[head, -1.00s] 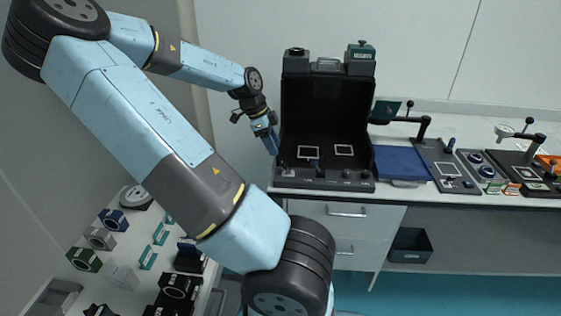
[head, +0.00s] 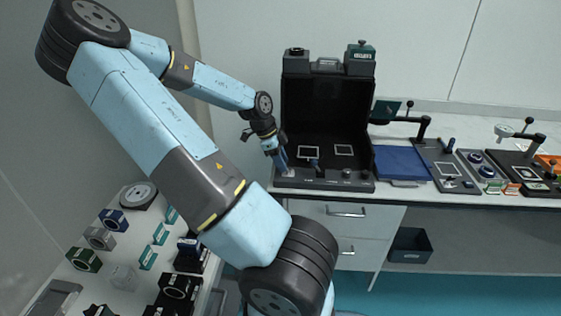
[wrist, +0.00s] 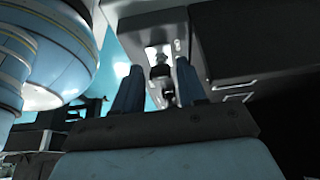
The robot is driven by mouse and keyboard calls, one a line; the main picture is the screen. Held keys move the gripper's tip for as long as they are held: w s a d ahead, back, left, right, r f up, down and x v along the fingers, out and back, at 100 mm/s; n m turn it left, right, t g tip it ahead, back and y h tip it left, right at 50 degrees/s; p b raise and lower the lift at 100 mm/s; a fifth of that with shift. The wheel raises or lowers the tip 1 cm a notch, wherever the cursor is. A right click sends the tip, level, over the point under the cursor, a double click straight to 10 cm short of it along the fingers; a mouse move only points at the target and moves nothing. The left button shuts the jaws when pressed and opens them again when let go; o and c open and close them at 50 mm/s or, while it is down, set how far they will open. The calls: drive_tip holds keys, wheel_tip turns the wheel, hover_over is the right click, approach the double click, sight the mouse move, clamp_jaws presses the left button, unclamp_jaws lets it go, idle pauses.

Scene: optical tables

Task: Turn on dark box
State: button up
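The dark box (head: 328,120) stands on the bench with its lid raised and its black inside showing. My gripper (head: 282,168) points down at the panel's left front corner. In the wrist view my gripper (wrist: 158,88) has its two blue fingers apart. A small dark switch (wrist: 160,71) on a pale plate shows between the fingertips. I cannot tell whether the fingers touch it. In the head view my gripper mostly hides that corner.
A blue pad (head: 402,163) lies right of the box, then a dark plate with a post (head: 447,172). A side table (head: 130,225) at lower left holds several small blocks. Drawers (head: 345,212) and an open bin (head: 410,245) are below the bench.

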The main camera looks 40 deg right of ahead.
clamp_jaws()
drive_tip(key=shift+a, duration=0.15)
drive_tip(key=shift+s+d, duration=0.1)
drive_tip(key=shift+d, duration=0.1)
drive_tip(key=shift+s+d+r+t+y, duration=0.2)
drive_tip(key=shift+s+d+t+y, duration=0.1)
drive_tip(key=shift+t+y, duration=0.55)
drive_tip(key=shift+s+d+r+t+y, duration=0.1)
drive_tip(key=shift+s+d+t+y, duration=0.25)
drive_tip(key=shift+t+y, duration=0.35)
drive_tip(key=shift+s+d+t+y, duration=0.25)
drive_tip(key=shift+s+t+y, duration=0.2)
drive_tip(key=shift+t, duration=0.3)
drive_tip(key=shift+s+d+f+t+y, duration=0.15)
drive_tip(key=shift+s+d+t+y, duration=0.15)
drive_tip(key=shift+t+y, duration=0.35)
drive_tip(key=shift+s+d+f+t+y, duration=0.1)
drive_tip(key=shift+s+d+t+y, duration=0.2)
drive_tip(key=shift+t+y, duration=0.35)
drive_tip(key=shift+s+d+f+t+y, duration=0.2)
drive_tip(key=shift+t+y, duration=0.3)
drive_tip(key=shift+t, duration=0.5)
